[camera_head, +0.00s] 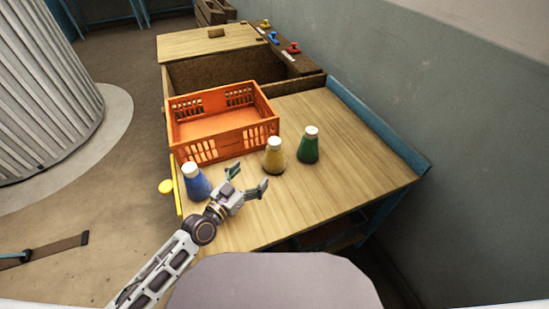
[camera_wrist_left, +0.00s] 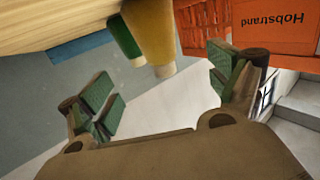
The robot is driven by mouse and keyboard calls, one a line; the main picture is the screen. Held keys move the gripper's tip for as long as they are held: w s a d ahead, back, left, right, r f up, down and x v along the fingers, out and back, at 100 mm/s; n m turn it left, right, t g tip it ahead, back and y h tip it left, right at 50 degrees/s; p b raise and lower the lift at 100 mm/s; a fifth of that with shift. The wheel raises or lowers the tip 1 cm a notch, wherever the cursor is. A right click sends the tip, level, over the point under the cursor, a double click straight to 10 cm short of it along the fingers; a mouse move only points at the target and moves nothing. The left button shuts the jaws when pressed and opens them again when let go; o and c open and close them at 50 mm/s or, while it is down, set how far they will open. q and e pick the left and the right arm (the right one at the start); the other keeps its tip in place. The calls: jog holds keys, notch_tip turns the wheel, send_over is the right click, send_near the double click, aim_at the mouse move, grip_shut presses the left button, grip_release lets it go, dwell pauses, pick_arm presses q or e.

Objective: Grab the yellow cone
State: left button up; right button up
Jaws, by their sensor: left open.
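The yellow cone (camera_head: 273,160), with a white top, stands upright on the wooden table in front of the orange crate. My left gripper (camera_head: 248,180) is open and empty, low over the table, just left of and nearer than the yellow cone. Its fingers point toward the cone, apart from it. In the left wrist view, the yellow cone (camera_wrist_left: 150,32) shows beyond the spread green-padded fingers (camera_wrist_left: 165,92), upside down, with its base cut by the top edge. My right gripper is not in view.
A blue cone (camera_head: 195,184) stands left of my gripper, close to its wrist. A green cone (camera_head: 308,148) stands right of the yellow one. The orange crate (camera_head: 226,143) stands behind, apparently empty. The table (camera_head: 345,185) is clear at the right and front.

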aim_at(269, 157)
pick_arm(q)
jog(key=shift+w, duration=0.1)
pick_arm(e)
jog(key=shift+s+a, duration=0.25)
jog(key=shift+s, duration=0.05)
pick_arm(q)
jog(key=shift+x, duration=4.2)
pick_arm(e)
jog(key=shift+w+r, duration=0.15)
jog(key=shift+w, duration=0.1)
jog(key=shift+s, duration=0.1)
pick_arm(q)
jog(key=shift+p+x, duration=0.3)
jog(key=shift+x, duration=2.3)
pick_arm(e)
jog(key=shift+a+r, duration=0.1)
pick_arm(q)
jog(key=shift+d+f, duration=0.1)
jog(key=shift+c, duration=0.5)
